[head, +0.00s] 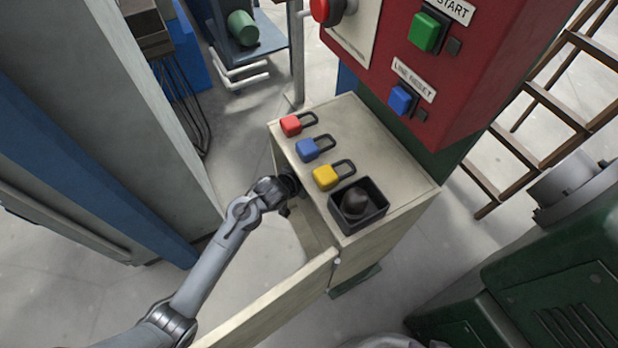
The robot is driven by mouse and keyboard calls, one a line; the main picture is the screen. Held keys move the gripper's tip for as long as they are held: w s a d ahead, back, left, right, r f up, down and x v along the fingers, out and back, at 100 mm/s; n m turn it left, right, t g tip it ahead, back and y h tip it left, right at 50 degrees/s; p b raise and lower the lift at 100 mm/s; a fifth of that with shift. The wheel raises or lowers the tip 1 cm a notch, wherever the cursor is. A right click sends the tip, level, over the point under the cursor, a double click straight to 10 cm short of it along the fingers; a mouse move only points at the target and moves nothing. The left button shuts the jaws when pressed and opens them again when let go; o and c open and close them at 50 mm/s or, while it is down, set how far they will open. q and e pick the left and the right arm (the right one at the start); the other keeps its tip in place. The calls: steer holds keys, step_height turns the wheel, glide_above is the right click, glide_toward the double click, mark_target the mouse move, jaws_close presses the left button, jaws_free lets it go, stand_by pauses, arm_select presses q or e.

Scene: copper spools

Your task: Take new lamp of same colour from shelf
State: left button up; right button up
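My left arm reaches from the lower left to the open front of a beige cabinet (400,165). My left gripper (289,186) is at the cabinet's opening, below the top's left edge. Its fingers are dark and partly hidden, so I cannot see whether they are open or hold anything. A dark rounded object, perhaps a lamp, (355,201) sits in a black square tray (373,220) on the cabinet top. Its colour looks dark brown or black. The shelf inside and any lamps on it are hidden from this view. My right gripper is not in view.
The cabinet door (275,300) stands open towards the lower left. Red (290,125), blue (307,150) and yellow (325,177) padlocks lie on the cabinet top. A red control panel (470,90) with a green button (424,32) and a blue button (401,99) rises behind.

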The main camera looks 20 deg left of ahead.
arm_select(q)
steer(key=c, duration=1)
steer(key=shift+r, duration=0.1)
